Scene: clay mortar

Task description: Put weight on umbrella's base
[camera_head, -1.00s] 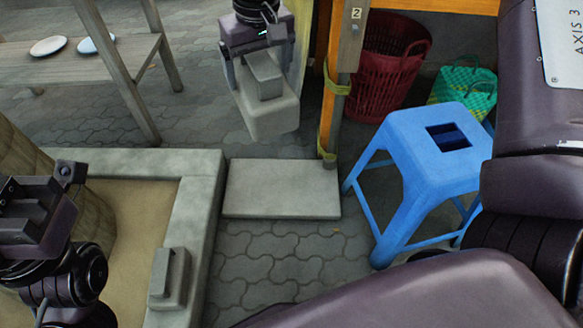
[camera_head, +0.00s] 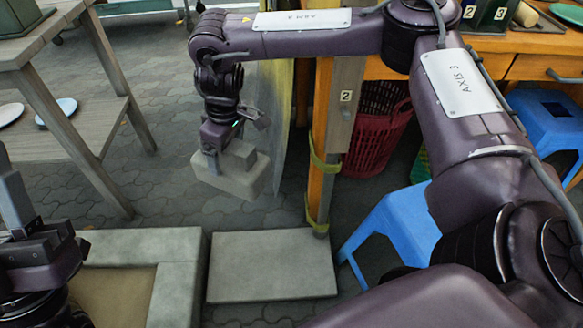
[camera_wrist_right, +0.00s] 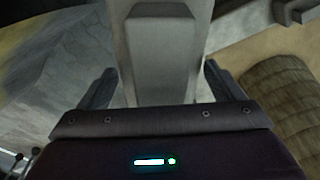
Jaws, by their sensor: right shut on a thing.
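My right gripper (camera_head: 215,152) is shut on the handle of a grey concrete weight (camera_head: 235,180) and holds it in the air. In the right wrist view, the weight (camera_wrist_right: 162,45) lies between the two fingers. A flat grey slab (camera_head: 270,268), seemingly the umbrella's base, lies on the paving in front of and below the weight in the head view. A pale yellowish hanging cloth (camera_head: 275,115), possibly the umbrella, is behind the weight. My left gripper (camera_head: 12,190) is at the left edge, partly cut off; its jaw opening is unclear.
An orange post (camera_head: 321,140) stands by the slab's back right corner. A blue stool (camera_head: 400,225) and red basket (camera_head: 372,135) are to the right. A stone-edged sand bed (camera_head: 175,245) borders the slab's left. A wooden table (camera_head: 80,120) stands at the back left.

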